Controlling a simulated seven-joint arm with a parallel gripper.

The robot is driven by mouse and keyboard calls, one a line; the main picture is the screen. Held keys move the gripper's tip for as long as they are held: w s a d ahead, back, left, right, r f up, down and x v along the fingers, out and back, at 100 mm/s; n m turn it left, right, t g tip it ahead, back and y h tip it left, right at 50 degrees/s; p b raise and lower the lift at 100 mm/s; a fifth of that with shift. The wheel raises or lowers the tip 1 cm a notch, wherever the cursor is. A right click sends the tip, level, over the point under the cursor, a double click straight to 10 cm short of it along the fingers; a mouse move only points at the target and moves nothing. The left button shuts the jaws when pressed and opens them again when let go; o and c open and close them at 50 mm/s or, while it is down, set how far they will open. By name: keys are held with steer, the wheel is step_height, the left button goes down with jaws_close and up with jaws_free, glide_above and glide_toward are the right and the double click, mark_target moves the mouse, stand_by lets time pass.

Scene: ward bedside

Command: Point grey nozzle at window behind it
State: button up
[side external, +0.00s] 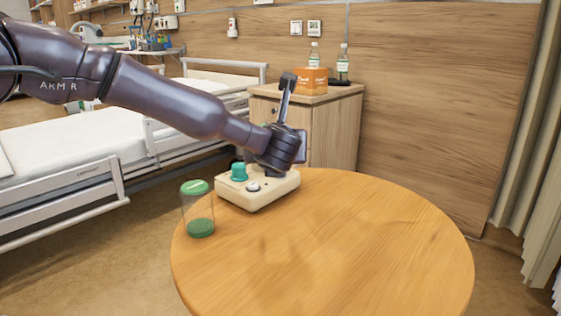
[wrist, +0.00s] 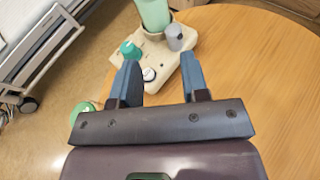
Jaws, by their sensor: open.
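The grey nozzle (wrist: 180,40) stands on a cream device base (wrist: 165,75), right of a pale green cylinder (wrist: 154,14), in the wrist view. A small dark mark shows on the nozzle's near side; I cannot tell its exact facing. A green knob (wrist: 130,50) and a white button (wrist: 149,74) sit on the same base. My gripper (wrist: 160,62) is open and empty, its fingers apart on the near side of the nozzle. In the side view my wrist covers the nozzle and cylinder; the base (side external: 258,194) shows below. No window is recognisable.
A clear cup with a green lid (side external: 195,187) stands left of the base on the round wooden table (side external: 340,250). The table's right side is clear. A bed (side external: 70,155) and a cabinet (side external: 335,130) are beyond. A curtain (side external: 525,130) hangs far right.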

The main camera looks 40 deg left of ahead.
steer(key=shift+m+t+h, duration=0.3)
steer(key=shift+m+h, duration=0.2)
steer(key=shift+h, duration=0.4)
steer(key=f+x, duration=0.1)
steer(key=x, duration=0.3)
steer(key=f+x, duration=0.1)
steer(key=x, duration=0.4)
steer(key=s+x, duration=0.1)
steer(key=x, duration=0.3)
steer(key=shift+w+d+f, duration=0.2)
steer(key=shift+w+f, duration=0.15)
steer(key=shift+f, duration=0.2)
steer(key=c, duration=0.6)
steer(key=shift+w+n+y, duration=0.1)
steer(key=shift+n+y, duration=0.3)
steer(key=shift+y, duration=0.1)
steer(key=shift+c, duration=0.2)
steer(key=shift+r+n+g+y, duration=0.1)
steer(key=shift+n+g+y, duration=0.25)
steer(key=shift+g, duration=0.25)
